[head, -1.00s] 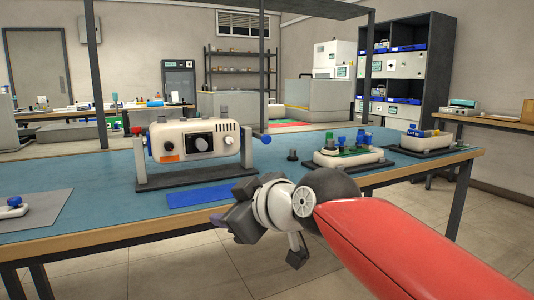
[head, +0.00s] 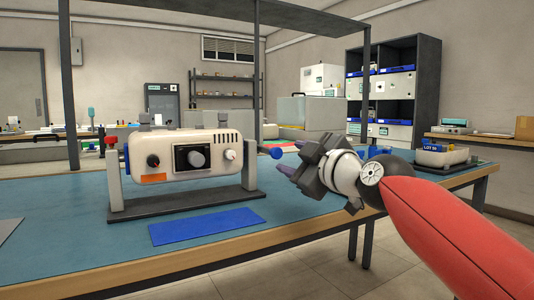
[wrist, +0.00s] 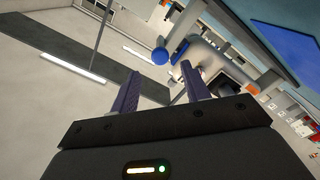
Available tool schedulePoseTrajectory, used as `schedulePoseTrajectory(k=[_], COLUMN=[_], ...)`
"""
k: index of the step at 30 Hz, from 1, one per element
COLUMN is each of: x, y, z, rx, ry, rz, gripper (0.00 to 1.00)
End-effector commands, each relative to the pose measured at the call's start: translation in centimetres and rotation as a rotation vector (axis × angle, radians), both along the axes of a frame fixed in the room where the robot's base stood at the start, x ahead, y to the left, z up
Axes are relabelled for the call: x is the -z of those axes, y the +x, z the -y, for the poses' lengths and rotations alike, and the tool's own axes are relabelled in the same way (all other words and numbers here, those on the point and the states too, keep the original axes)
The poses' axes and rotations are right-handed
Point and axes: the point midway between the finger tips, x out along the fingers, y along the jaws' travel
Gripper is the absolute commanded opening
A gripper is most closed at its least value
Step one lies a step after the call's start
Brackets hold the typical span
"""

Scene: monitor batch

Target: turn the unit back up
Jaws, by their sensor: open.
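The unit (head: 185,157) is a cream box with a dark panel, a large grey dial and small knobs facing me. It hangs between two grey posts of a dark stand (head: 186,204). Two grey stubs stick up from its top edge. A blue ball knob (head: 277,153) juts from its right side; it also shows in the wrist view (wrist: 160,56). My gripper (head: 289,158) is open and empty, just right of the blue knob, fingers pointing left towards it. In the wrist view the knob appears between and beyond the fingertips; I cannot see contact.
A red knob (head: 111,141) tops the left post. A blue mat (head: 207,226) lies in front of the stand on the blue bench top (head: 60,215). A lot-labelled tray unit (head: 442,155) stands on the right, behind my arm. An overhead frame post (head: 68,80) rises at the back left.

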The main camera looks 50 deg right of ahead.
Motion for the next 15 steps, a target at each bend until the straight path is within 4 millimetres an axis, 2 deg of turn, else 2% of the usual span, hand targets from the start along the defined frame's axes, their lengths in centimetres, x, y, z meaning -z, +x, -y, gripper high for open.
schedulePoseTrajectory(k=[10, 15], x=[0.0, 0.0], y=[5.0, 6.8], z=[1.2, 1.8], rx=[-0.001, -0.001], ry=[0.000, 0.003], rz=[-0.003, -0.001], gripper=[0.46, 0.46])
